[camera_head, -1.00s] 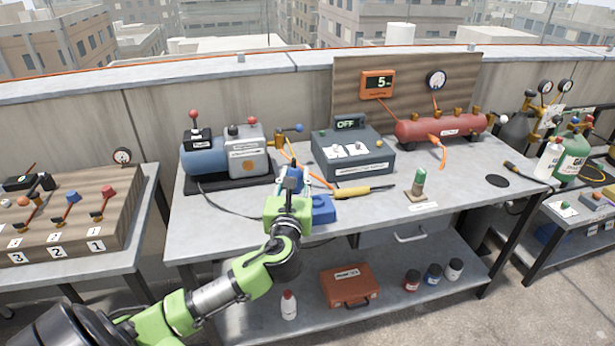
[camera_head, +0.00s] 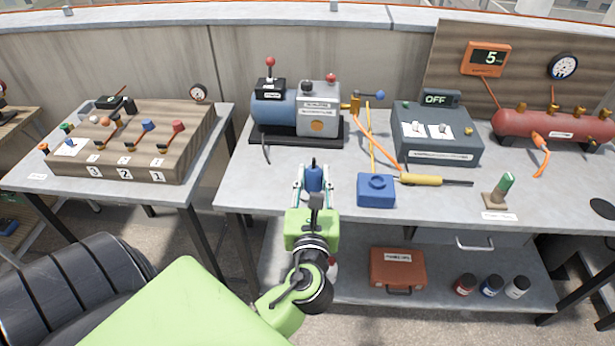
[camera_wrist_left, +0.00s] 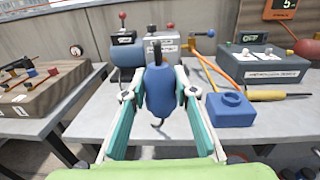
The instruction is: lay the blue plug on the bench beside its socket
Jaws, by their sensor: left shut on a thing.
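My left gripper (camera_head: 314,183) is shut on the blue plug (camera_head: 314,177) and holds it over the front part of the bench (camera_head: 270,185). In the left wrist view the plug (camera_wrist_left: 160,88) hangs upright between the teal fingers, with a short dark cord end below it. The blue socket box (camera_head: 376,190) stands on the bench to the right of the plug, apart from it. It also shows in the left wrist view (camera_wrist_left: 230,108). I cannot tell exactly how high the plug is above the bench. My right gripper is not in view.
A pump (camera_head: 297,110) stands behind the plug, and a grey control box (camera_head: 436,133) stands at back right. A yellow-handled tool (camera_head: 420,180) lies right of the socket. A wooden lever panel (camera_head: 140,135) is on the left table. Bench left of the socket is clear.

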